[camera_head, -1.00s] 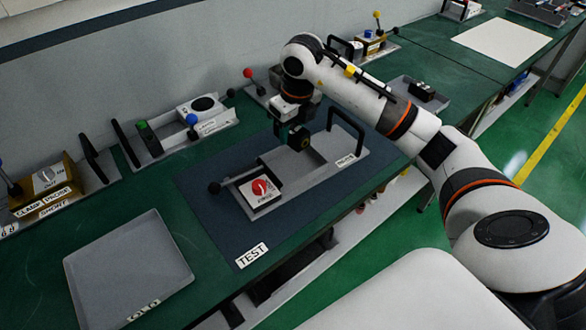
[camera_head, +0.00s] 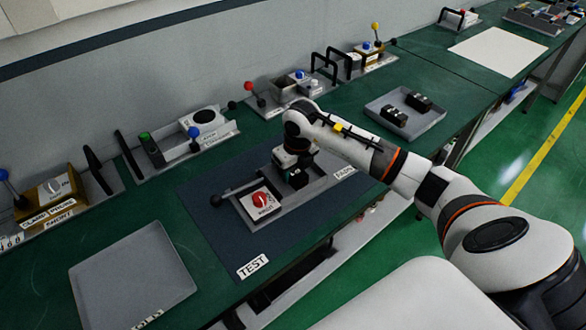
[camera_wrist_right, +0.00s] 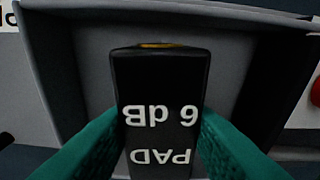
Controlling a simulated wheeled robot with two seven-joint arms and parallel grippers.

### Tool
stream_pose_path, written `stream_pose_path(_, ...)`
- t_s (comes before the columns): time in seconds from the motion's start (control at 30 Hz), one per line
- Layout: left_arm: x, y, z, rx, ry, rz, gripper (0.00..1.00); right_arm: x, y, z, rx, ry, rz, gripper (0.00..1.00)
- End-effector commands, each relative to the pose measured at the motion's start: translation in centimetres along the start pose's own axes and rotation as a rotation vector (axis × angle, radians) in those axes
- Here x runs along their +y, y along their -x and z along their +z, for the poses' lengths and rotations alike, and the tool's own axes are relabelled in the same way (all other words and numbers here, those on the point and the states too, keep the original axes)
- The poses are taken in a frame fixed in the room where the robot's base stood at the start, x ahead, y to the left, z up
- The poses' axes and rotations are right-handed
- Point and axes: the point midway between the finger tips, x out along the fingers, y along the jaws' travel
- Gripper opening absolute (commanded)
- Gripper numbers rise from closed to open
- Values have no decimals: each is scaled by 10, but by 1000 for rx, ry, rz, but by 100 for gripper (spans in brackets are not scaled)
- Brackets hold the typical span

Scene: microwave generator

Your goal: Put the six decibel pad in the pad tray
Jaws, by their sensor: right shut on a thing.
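The six decibel pad (camera_wrist_right: 160,105) is a black block with white lettering, "6 dB PAD", upside down in the right wrist view. My right gripper (camera_head: 297,178) is shut on it, with a teal finger on each side (camera_wrist_right: 158,145). In the head view the pad (camera_head: 298,181) is low over the grey tray (camera_head: 275,212) with the red-knob box. A blurred label at this tray's right end seems to begin with "PAD". The wrist view shows grey walls around the pad; I cannot tell whether it touches the floor. My left gripper is out of view.
The red-knob box (camera_head: 262,200) stands close left of the gripper. A shallow tray (camera_head: 428,122) at right holds dark blocks (camera_head: 394,116). An empty grey tray (camera_head: 130,275) lies front left. Levered fixtures line the wall. The dark mat (camera_head: 222,240) has free room in front.

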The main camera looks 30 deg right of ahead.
Motion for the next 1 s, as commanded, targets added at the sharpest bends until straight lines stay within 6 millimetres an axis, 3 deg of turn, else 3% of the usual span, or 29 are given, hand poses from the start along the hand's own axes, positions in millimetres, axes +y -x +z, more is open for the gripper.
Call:
stream_pose_path(0.17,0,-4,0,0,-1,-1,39,0,-4,0,0,0,0,11)
stream_pose_path(0.2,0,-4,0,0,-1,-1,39,0,-3,0,0,0,0,39)
stream_pose_path(0.33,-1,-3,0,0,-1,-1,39,0,-2,0,0,0,0,58)
stream_pose_path(0.73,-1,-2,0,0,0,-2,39,0,6,-1,1,0,0,58)
stream_pose_path(1.0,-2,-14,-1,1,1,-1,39,1,60,-1,5,1,2,58)
